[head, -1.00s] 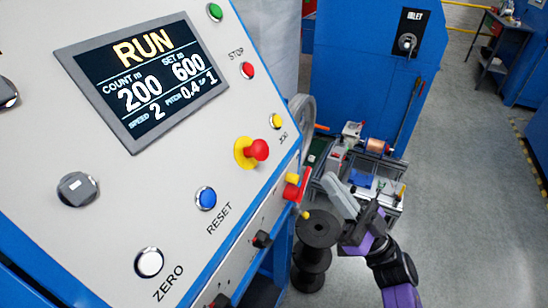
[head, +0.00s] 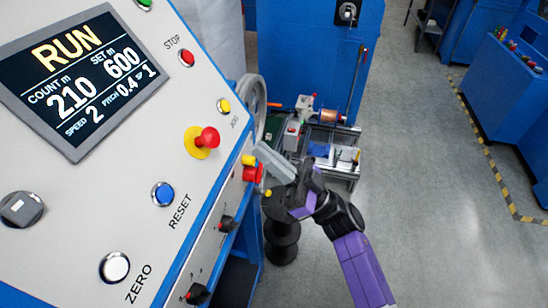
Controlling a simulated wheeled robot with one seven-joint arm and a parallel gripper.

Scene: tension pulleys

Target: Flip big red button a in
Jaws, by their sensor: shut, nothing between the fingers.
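The big red button (head: 207,138) is a red mushroom knob on a yellow round base, sticking out of the sloped white control panel near its right edge. A second red piece (head: 253,174) with a yellow part sits lower, by the panel's right edge. My gripper (head: 263,153) is shut and empty, its grey fingers pointing up and left. In the picture its tips lie right of the big red button, apart from it, and close beside the red and yellow piece. I cannot tell whether they touch that piece.
The panel holds a RUN screen (head: 85,80), a blue button (head: 163,194), a white button (head: 115,267), a yellow button (head: 224,105) and a small red STOP button (head: 187,58). A black spool (head: 282,240) stands below my gripper. Open grey floor (head: 430,190) lies to the right.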

